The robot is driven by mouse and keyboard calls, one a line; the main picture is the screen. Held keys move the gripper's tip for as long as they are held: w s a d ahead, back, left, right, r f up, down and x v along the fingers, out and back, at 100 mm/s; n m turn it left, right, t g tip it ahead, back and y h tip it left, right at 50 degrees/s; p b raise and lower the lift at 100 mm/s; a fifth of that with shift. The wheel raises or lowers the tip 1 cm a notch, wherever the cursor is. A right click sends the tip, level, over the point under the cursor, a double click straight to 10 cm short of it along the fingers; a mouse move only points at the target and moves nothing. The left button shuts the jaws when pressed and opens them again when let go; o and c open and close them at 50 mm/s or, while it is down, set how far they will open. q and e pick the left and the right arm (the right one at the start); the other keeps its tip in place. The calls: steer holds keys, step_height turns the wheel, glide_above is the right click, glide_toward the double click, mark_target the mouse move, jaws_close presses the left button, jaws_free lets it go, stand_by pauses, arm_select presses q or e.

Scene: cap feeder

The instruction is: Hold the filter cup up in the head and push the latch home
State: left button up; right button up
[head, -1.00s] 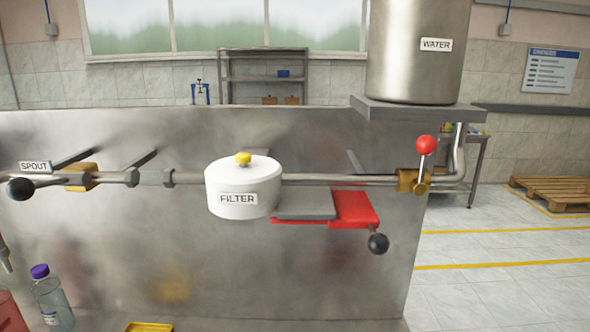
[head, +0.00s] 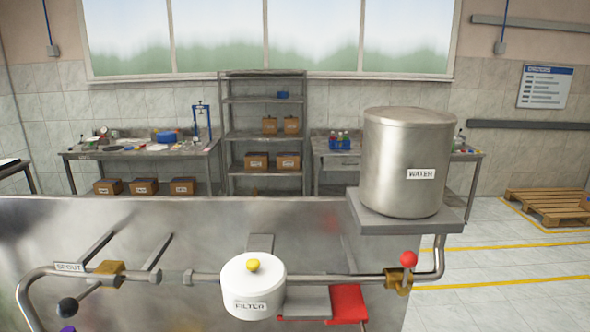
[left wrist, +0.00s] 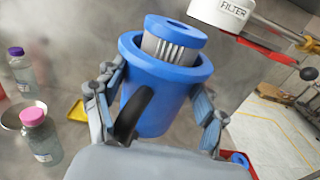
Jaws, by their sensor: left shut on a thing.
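The white filter head (head: 253,287) with a yellow knob sits on the pipe in the head view. It also shows at the top of the left wrist view (left wrist: 226,12). A grey plate and the red latch (head: 347,303) stick out to its right. My left gripper (left wrist: 160,112) is shut on the blue filter cup (left wrist: 158,85), with a finger on each side. The cup holds a pleated cartridge with a blue top and has a black handle. It is apart from the filter head, below it. Neither gripper shows in the head view.
The steel panel (head: 200,215) stands behind the pipe. A red-knobbed valve (head: 405,270) and the water tank (head: 406,165) are at the right.

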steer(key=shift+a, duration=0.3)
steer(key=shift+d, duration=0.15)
